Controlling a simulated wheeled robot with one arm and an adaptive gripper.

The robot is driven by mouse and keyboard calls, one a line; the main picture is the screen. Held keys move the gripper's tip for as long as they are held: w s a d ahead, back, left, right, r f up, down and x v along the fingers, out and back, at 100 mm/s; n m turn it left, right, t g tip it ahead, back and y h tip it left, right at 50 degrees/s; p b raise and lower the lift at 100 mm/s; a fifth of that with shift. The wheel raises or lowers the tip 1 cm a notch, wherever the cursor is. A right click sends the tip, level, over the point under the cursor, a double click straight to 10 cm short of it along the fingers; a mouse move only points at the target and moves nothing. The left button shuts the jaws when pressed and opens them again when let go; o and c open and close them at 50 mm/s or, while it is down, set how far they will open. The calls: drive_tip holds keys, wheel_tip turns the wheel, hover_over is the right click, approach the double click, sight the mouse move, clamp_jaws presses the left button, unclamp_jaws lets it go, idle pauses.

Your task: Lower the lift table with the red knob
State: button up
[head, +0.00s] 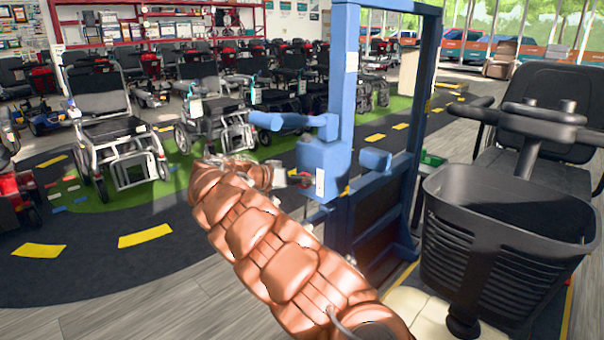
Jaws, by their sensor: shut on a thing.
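The blue lift (345,110) stands upright at the middle, a tall frame with a blue box (322,165) and padded blue cylinders on its near side. My copper-coloured arm reaches up from the bottom centre to the left side of this box. My gripper (288,177) is small in view and partly hidden by my wrist. It is shut on the red knob (301,175), of which only a little red shows beside the box. The knob's exact setting cannot be made out. No separate flat table top can be told apart on the lift.
A scooter with a black basket (500,245) and seat stands close on the right. Wheelchairs (115,135) and scooters fill rows at the left and back. Grey floor with a dark, yellow-dashed track (145,236) is open at the left front.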

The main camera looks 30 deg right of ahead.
drive_tip(key=n+g+p, duration=0.1)
drive_tip(key=n+p, duration=0.1)
drive_tip(key=n+g+h+p, duration=0.1)
drive_tip(key=n+p, duration=0.1)
drive_tip(key=p, duration=0.1)
drive_tip(key=shift+w+a+n+g+h+p, duration=0.15)
drive_tip(key=shift+n+g+h+p, duration=0.15)
drive_tip(key=shift+p, duration=0.05)
drive_tip(key=shift+f+n+g+h+p, duration=0.15)
drive_tip(key=shift+n+g+h+p, duration=0.45)
drive_tip(key=shift+n+p, duration=1.05)
drive_tip(key=shift+n, duration=0.35)
drive_tip(key=o, duration=1.2)
drive_tip(key=shift+c, duration=0.2)
drive_tip(key=w+a, duration=0.1)
drive_tip(key=a, duration=1)
drive_tip(key=shift+w+a+r, duration=0.35)
drive_tip(key=shift+w+r, duration=0.05)
drive_tip(key=shift+r, duration=0.05)
